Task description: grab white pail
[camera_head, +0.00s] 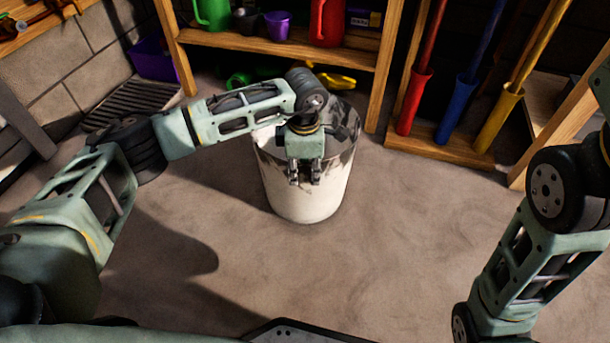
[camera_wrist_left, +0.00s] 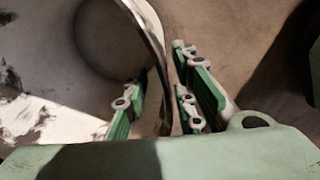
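The white pail (camera_head: 305,208) stands upright on the floor in the middle of the head view, its wall marked with dark patches. My left gripper (camera_head: 305,180) points down at the pail's near side, and the hand covers part of the rim. In the left wrist view the pail's rim and wall (camera_wrist_left: 148,25) run between the two green fingers of my left gripper (camera_wrist_left: 162,78). One finger is on the inner side and the other outside, with a gap between them. My right arm shows at the right edge of the head view, but its gripper is out of view.
A wooden shelf (camera_head: 275,50) with a green can (camera_head: 212,14), a purple cup (camera_head: 278,25) and a red jug (camera_head: 327,22) stands behind the pail. A rack with red, blue (camera_head: 455,108) and yellow handles is at the right. The floor in front is clear.

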